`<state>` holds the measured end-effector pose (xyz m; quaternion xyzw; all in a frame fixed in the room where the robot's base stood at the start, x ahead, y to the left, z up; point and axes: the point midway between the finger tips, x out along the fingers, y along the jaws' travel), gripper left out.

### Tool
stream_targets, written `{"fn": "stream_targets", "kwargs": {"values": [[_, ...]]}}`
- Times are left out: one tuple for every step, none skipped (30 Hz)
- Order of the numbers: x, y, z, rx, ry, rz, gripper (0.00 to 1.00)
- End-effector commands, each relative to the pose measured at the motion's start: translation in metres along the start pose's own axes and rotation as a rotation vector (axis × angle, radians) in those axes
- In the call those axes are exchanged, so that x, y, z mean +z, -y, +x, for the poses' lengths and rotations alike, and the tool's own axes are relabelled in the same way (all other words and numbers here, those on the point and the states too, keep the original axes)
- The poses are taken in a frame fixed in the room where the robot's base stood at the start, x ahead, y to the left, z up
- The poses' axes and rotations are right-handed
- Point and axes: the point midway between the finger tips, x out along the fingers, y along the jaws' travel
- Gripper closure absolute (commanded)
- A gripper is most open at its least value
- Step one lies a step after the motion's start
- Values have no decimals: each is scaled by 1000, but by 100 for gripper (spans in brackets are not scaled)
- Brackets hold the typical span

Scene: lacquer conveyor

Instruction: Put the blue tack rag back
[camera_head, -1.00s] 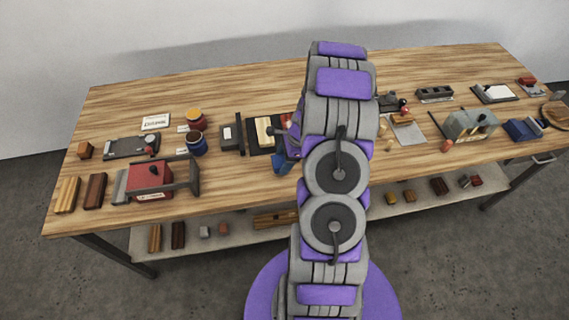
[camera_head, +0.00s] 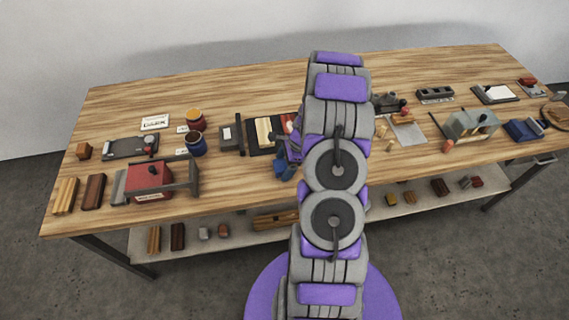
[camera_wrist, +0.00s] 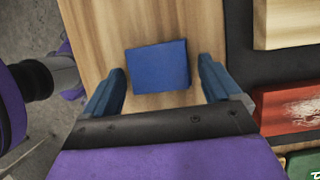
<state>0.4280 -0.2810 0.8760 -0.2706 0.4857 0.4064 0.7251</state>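The blue tack rag (camera_wrist: 158,67), a small flat blue square, lies on the wooden table near its edge in the wrist view. My gripper (camera_wrist: 161,82) is open, one blue finger on each side of the rag with gaps between, not closed on it. In the head view my gripper (camera_head: 287,160) is low over the front half of the table, partly hidden by my arm. The blue patches there blend, so I cannot tell rag from fingers.
A black tray (camera_wrist: 237,45) with a pale wood block (camera_wrist: 285,22) and a red block (camera_wrist: 288,106) lies right of the rag. A red machine (camera_head: 150,178) and red and blue jars (camera_head: 196,145) stand to the left. Bare table surrounds the rag's front side.

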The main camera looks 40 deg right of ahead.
Motion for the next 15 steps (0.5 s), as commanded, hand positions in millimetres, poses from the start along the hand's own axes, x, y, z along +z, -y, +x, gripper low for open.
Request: {"fn": "stream_targets", "kwargs": {"values": [[0, 0, 0, 0, 0, 0, 5], [0, 0, 0, 0, 0, 0, 5], [0, 0, 0, 0, 0, 0, 5], [0, 0, 0, 0, 0, 0, 5], [0, 0, 0, 0, 0, 0, 5], [0, 0, 0, 0, 0, 0, 5], [0, 0, 0, 0, 0, 0, 5], [0, 0, 0, 0, 0, 0, 5], [0, 0, -2, 0, 0, 0, 5], [0, 0, -4, -1, 0, 0, 5], [1, 0, -6, -1, 0, 0, 5], [1, 0, -11, -1, 0, -1, 5], [1, 0, -15, -2, 0, -2, 5], [1, 0, -20, -2, 0, -2, 5], [1, 1, -28, -3, -1, -2, 5]]}}
